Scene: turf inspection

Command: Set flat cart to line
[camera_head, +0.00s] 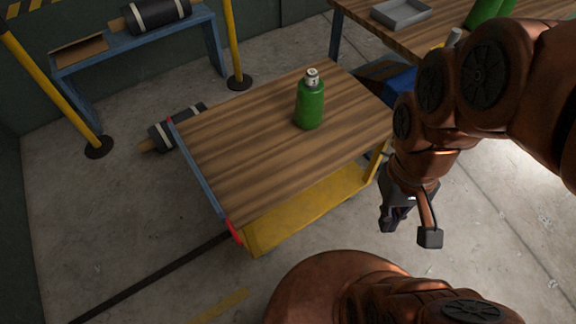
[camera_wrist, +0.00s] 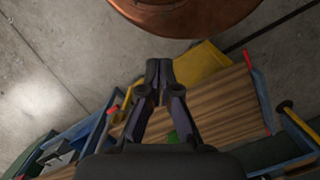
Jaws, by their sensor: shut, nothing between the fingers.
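The flat cart (camera_head: 240,125) has a striped wooden top, a yellow lower shelf (camera_head: 310,208) and a blue bar with red ends along its left edge. A green bottle (camera_head: 310,103) stands upright on the top. A dark line (camera_head: 150,278) runs on the floor to the cart's near left corner, and a short yellow line (camera_head: 220,305) lies nearer to me. My gripper (camera_head: 394,220) is shut and empty, to the right of the cart and apart from it in the head view. The wrist view shows the closed fingertips (camera_wrist: 158,70) with the wooden top (camera_wrist: 220,105) beyond.
A blue bench (camera_head: 135,42) with a dark roller stands at the back left between yellow posts (camera_head: 233,45). Another dark roller (camera_head: 175,128) lies on the floor behind the cart's left edge. A wooden table with a grey tray (camera_head: 401,12) stands at the back right. Floor at the left front is clear.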

